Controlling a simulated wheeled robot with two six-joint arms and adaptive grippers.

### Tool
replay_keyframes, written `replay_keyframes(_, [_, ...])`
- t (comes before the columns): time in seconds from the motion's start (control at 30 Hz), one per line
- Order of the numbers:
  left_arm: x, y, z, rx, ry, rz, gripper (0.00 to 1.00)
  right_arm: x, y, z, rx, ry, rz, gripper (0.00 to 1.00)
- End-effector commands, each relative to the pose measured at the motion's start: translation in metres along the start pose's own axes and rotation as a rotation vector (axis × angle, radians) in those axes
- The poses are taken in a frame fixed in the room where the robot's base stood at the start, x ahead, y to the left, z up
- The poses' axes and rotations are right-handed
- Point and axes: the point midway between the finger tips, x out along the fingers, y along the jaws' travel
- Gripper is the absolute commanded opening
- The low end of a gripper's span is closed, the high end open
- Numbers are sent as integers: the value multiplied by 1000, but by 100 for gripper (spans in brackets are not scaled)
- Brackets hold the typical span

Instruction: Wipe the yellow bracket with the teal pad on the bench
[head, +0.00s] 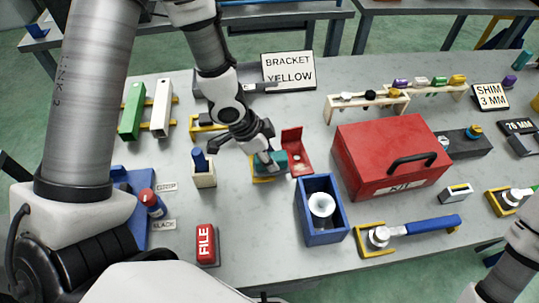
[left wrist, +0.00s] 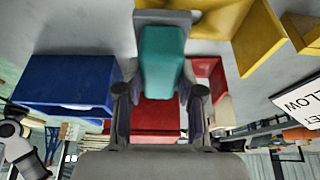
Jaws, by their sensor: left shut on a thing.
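My left gripper (head: 264,158) is over the middle of the bench and shut on the teal pad (head: 279,162). In the left wrist view the pad (left wrist: 161,60) sits between the two fingers (left wrist: 160,95). A yellow piece (head: 262,179), apparently the yellow bracket, shows just below the pad and gripper in the head view. The gripper and pad hide most of it, and I cannot tell whether the pad touches it. Large yellow surfaces (left wrist: 258,38) also show at the top right of the left wrist view. My right gripper is out of view.
A red bracket-like piece (head: 296,148) stands close right of the pad. The BRACKET YELLOW sign (head: 288,69) stands behind. Bare bench lies in front.

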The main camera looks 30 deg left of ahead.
Motion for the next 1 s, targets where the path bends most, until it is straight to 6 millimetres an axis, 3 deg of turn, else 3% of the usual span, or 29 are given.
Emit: replay_keyframes(1.0, [18, 0, 7, 0, 0, 0, 9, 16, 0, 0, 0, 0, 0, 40])
